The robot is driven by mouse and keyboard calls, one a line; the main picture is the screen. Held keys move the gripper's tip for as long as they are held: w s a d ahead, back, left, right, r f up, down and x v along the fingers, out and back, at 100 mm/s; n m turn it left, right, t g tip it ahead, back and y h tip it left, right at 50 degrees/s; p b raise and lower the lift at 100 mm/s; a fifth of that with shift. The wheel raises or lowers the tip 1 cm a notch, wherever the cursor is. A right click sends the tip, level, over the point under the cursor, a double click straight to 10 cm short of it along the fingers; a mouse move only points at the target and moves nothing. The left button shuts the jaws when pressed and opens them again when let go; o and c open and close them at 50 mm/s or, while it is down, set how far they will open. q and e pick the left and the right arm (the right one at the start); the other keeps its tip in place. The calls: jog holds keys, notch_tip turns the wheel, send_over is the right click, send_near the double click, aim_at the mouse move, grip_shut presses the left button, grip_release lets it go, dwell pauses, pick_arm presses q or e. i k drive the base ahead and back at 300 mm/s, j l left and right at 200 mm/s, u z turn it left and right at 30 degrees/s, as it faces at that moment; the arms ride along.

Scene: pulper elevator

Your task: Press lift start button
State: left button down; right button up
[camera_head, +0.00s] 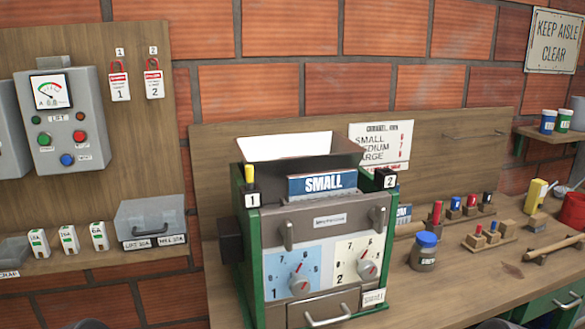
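The grey lift control box (62,118) hangs on the wooden board at the left of the head view. It carries a dial gauge (50,91) at its top and a label that seems to read LIFT. A green button (44,139) is at its left, a red button (79,135) at its right and a blue button (67,160) below. Two smaller round parts, one green and one red, sit above the buttons. The button labels are too small to read surely. Neither gripper shows; only dark rounded shapes appear at the bottom edge.
A green-sided machine (318,235) with two dials and a SMALL sign stands in the middle. A workbench with a blue-lidded jar (424,252) is at right. Nothing blocks the box's front.

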aim_at(43, 140)
jog(key=u, duration=1.3)
